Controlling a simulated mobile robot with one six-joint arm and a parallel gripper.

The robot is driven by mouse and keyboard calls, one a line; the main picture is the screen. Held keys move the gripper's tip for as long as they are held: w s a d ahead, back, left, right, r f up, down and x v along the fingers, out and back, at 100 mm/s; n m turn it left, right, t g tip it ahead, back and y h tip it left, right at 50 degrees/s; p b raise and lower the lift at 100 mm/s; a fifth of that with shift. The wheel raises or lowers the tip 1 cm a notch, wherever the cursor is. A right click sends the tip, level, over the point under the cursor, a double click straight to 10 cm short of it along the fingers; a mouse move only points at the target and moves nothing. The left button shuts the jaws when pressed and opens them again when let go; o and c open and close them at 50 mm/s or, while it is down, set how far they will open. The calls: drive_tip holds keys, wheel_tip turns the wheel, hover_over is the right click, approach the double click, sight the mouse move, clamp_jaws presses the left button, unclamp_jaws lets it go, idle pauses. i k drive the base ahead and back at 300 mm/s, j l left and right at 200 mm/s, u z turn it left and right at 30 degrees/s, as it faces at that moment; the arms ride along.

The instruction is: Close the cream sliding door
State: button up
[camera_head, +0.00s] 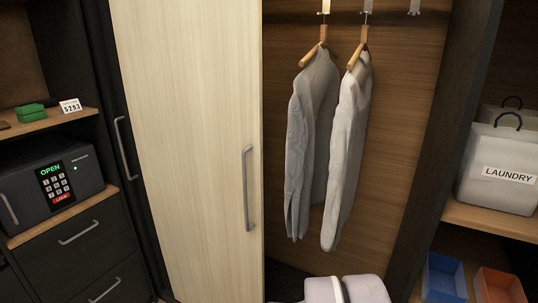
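The cream sliding door (190,150) is a tall pale wood-grain panel left of centre. It has a vertical grey bar handle (248,190) near its right edge. The door covers the left part of the wardrobe, and the right part stands open from the door's right edge to the dark upright (462,120). My gripper does not show, so its state and its distance from the handle cannot be seen.
Two grey garments (342,150) hang in the open part. Pale rounded shapes at the bottom centre may be my arm. A safe (25,200) and drawers are at left. A laundry bag (500,165) and blue (443,278) and orange bins (498,287) are at right.

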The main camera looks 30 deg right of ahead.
sight(192, 69)
drive_tip(key=i+j+u, duration=0.1)
drive_tip(key=i+u, duration=0.2)
drive_tip(key=i, duration=0.25)
drive_tip(key=i+u, duration=0.25)
drive_tip(key=i, duration=0.3)
